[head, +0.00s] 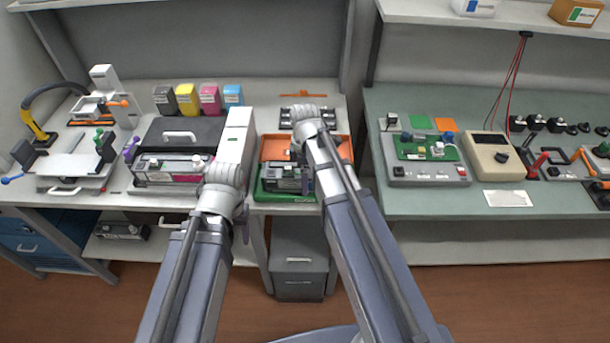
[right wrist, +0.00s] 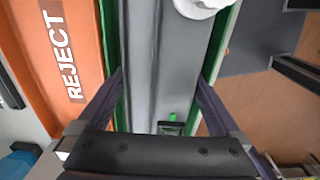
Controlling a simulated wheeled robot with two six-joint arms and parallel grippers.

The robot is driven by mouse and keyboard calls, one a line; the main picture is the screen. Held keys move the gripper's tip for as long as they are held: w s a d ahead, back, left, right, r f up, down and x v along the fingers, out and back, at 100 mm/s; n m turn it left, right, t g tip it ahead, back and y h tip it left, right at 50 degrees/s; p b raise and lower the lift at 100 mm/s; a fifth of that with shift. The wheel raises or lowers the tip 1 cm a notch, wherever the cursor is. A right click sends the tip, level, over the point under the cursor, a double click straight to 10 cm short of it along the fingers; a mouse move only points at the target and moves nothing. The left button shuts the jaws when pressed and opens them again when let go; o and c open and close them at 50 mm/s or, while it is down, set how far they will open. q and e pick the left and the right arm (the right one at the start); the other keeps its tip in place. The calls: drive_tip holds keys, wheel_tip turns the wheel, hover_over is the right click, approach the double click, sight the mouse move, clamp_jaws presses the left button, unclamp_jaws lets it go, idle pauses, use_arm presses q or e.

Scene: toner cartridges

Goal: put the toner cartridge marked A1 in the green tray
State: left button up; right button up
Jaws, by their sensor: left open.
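The green tray (head: 268,197) stands at the front edge of the left bench; its green rim also shows in the right wrist view (right wrist: 220,45). A dark grey toner cartridge (head: 283,183) lies in or just above it; I cannot tell which, and no A1 mark is readable. In the right wrist view this long grey cartridge (right wrist: 170,65) runs between the two purple fingers of my right gripper (right wrist: 163,85). The fingers lie along its sides; whether they press on it is unclear. My left gripper (head: 242,225) is open, near the bench's front edge, largely hidden by its own wrist.
An orange tray (head: 275,148) marked REJECT (right wrist: 68,50) adjoins the green tray. A black and grey printer (head: 175,140) stands left, with another cartridge (head: 165,168) at its front. A cartridge-like unit (head: 120,231) sits on the lower shelf.

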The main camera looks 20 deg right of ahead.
drive_tip(key=shift+r, duration=0.1)
wheel_tip(320, 180, up, 8)
drive_tip(key=p, duration=0.8)
drive_tip(key=shift+f, duration=0.2)
drive_tip(key=shift+s+a, duration=0.1)
drive_tip(key=s+a+m+h, duration=0.1)
drive_tip(key=s+a+m, duration=0.9)
drive_tip(key=s, duration=0.4)
drive_tip(key=shift+a+m, duration=0.15)
drive_tip(key=shift+m, duration=0.35)
